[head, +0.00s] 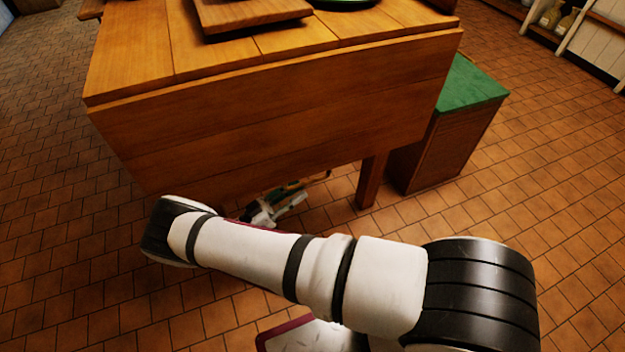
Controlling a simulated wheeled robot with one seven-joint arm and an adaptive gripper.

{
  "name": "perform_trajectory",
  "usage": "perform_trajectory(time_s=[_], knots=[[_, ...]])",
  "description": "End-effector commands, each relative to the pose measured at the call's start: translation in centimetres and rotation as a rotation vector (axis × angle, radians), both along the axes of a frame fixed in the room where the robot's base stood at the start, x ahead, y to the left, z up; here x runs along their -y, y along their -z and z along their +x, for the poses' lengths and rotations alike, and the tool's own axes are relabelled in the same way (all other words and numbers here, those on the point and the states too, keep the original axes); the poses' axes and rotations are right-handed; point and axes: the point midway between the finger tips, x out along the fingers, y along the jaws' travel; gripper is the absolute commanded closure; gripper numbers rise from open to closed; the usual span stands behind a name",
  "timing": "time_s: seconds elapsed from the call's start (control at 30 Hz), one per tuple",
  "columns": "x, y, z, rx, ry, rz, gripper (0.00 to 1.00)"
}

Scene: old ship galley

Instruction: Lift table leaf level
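The wooden table leaf (270,115) hangs down from the near edge of the table top (130,50), its broad plank face towards me. Its lower edge slants up to the right and is partly hidden at the left behind my arm. My gripper (275,207) seems to be the small white and dark shape just below that lower edge, beyond my arm. My arm and the leaf hide much of it, so its fingers cannot be made out clearly. I cannot tell whether it touches the leaf.
A wooden board (250,12) and part of a dark green dish (345,3) are on the table top. A table leg (371,180) stands below the leaf. A green-topped wooden box (470,85) stands at right. The tiled floor (560,200) is open around them.

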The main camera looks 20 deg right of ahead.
Motion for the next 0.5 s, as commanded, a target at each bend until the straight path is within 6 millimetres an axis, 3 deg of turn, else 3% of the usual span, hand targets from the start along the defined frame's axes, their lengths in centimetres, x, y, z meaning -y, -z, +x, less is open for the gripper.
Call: perform_trajectory(time_s=[0.2, 0.5], knots=[[3.4, -1.4, 0.2, -0.001, 0.001, -0.002, 0.70], [5.2, -2.1, 0.4, 0.000, 0.000, 0.000, 0.70]])
